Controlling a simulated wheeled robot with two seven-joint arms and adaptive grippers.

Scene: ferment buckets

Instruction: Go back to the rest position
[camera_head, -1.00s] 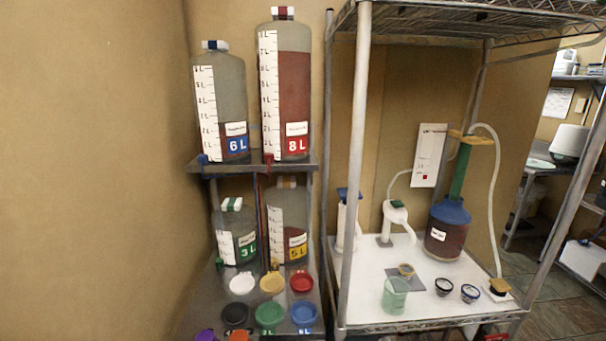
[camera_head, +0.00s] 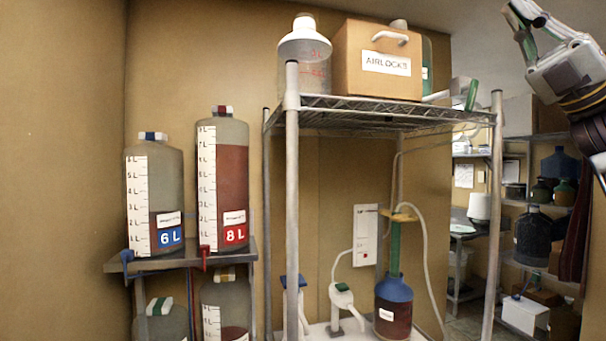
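My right gripper (camera_head: 516,12) is raised at the upper right, its arm coming in from the right edge. Its fingers point up and left, close to the top edge. I cannot tell whether they are apart or shut, and I see nothing held in them. It is in the air, to the right of the wire shelf and apart from it. My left gripper is not in view.
A wire rack (camera_head: 370,112) holds a box marked AIRLOCKS (camera_head: 365,85) and a white-topped container (camera_head: 305,45). A 6 L bottle (camera_head: 170,185) and an 8 L bottle (camera_head: 232,165) stand on a small shelf (camera_head: 175,262). A blue-topped jug (camera_head: 393,312) stands lower in the rack.

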